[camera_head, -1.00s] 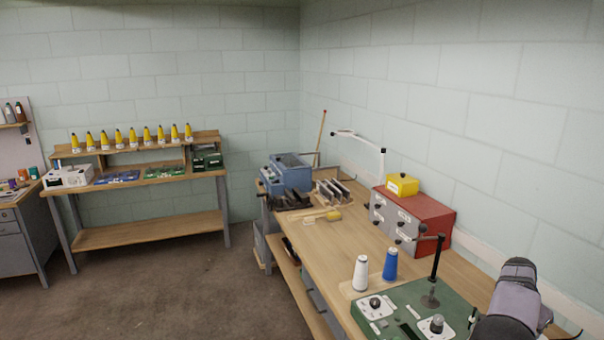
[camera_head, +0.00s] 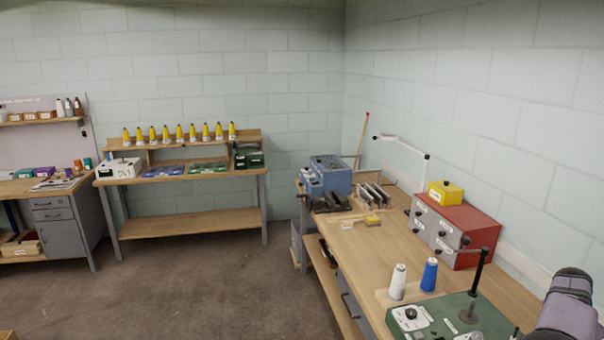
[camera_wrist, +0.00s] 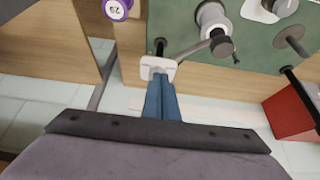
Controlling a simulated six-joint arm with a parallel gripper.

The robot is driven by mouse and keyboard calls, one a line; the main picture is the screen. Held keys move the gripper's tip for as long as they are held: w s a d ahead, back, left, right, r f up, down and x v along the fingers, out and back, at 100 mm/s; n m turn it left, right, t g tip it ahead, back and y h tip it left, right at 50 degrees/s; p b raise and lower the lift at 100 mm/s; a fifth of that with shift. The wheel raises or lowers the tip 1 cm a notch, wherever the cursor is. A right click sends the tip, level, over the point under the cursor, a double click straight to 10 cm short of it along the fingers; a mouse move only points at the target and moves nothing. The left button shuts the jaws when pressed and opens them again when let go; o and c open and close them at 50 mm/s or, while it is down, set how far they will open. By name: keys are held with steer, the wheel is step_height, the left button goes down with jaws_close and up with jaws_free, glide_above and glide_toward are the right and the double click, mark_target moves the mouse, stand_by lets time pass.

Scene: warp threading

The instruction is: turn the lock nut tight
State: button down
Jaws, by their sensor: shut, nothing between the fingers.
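My gripper (camera_wrist: 161,84) shows in the wrist view as two blue fingers shut together, with nothing between them. Their tips overlap a small white plate (camera_wrist: 157,67) in the picture; I cannot tell if they touch it. A thin grey rod runs from near this plate to a dark round knob (camera_wrist: 222,46) beside a grey cylinder. I cannot tell for sure which part is the lock nut. The green board (camera_head: 440,313) with knobs and a black post stands on the bench in the head view. My gripper is out of that view.
A red cabinet (camera_head: 480,220) with a yellow box on top stands behind, near the wall. A purple-rimmed spool (camera_wrist: 117,9) shows in the wrist view.

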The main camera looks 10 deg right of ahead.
step_height(320, 180, up, 3)
steer(key=shift+f+p, duration=0.1)
steer(key=shift+p, duration=0.65)
steer(key=shift+w, duration=0.1)
steer(key=w+a+n+t+y+b, duration=0.1)
steer(key=w+a+n, duration=0.1)
steer(key=w+a, duration=0.4)
steer(key=w+a+n+y, duration=0.1)
steer(key=w+a+n, duration=0.15)
steer(key=a, duration=0.55)
steer(key=w+a+f+n+y+b, duration=0.1)
steer(key=a+n, duration=0.2)
steer(key=a, duration=1.1)
steer(key=w+a+f+n+y+b, duration=0.15)
steer(key=a+n, duration=0.25)
steer(key=a, duration=1)
steer(key=s+a+f+n+g+y, duration=0.1)
steer(key=s+a+f+n, duration=0.2)
steer(key=s+a, duration=0.55)
steer(key=s+a+f+n, duration=0.3)
steer(key=s+a+n, duration=0.1)
steer(key=s+a, duration=0.5)
step_height(320, 180, down, 17)
steer(key=a+b, duration=0.1)
steer(key=b, duration=1.7)
steer(key=shift+w+a+f, duration=0.15)
steer(key=shift+w, duration=0.3)
